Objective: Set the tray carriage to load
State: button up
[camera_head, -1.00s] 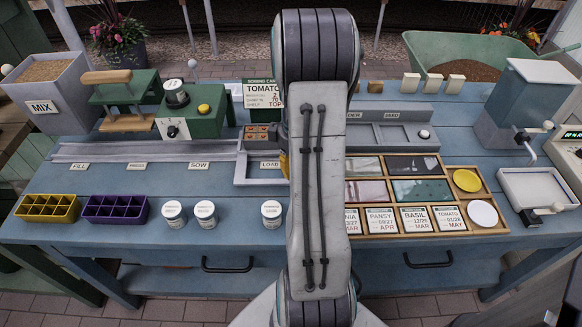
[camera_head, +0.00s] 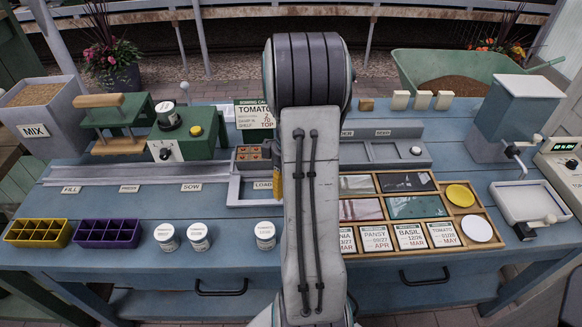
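A long grey rail (camera_head: 135,174) runs along the bench past the FILL, PRESS and SOW labels to the LOAD label (camera_head: 263,185). At its right end is a shallow grey frame (camera_head: 238,194), partly covered by my arm. A small tray with reddish-brown cells (camera_head: 250,154) sits just behind this frame; I cannot tell whether it rests on the carriage. A small yellow part (camera_head: 279,187) shows at my arm's left edge, right of LOAD; I cannot tell what it is. My upright arm covers the middle of the view, and my gripper is hidden behind it.
A yellow cell tray (camera_head: 38,241), a purple cell tray (camera_head: 108,242) and white jars (camera_head: 265,243) stand along the front. A green machine (camera_head: 187,142) stands behind the rail. A wooden seed packet box (camera_head: 464,223) and a grey dispenser (camera_head: 492,115) are to the right.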

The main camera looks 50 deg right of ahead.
notch_tip(320, 180, up, 11)
dwell(0.5)
jog(key=shift+f, duration=0.1)
dwell(0.5)
jog(key=s+a+f+m, duration=0.3)
jog(key=s+a+m, duration=0.2)
jog(key=a+m, duration=0.2)
jog(key=s+a+r+n+t+p, duration=0.1)
jog(key=s+a+r+n, duration=0.1)
jog(key=a, duration=0.6)
jog(key=s+a+r+n+t+p, duration=0.1)
jog(key=s+a+r+n+t, duration=0.1)
jog(key=a+r+n, duration=0.3)
jog(key=a+r, duration=0.1)
jog(key=a, duration=0.3)
jog(key=shift+a, duration=0.25)
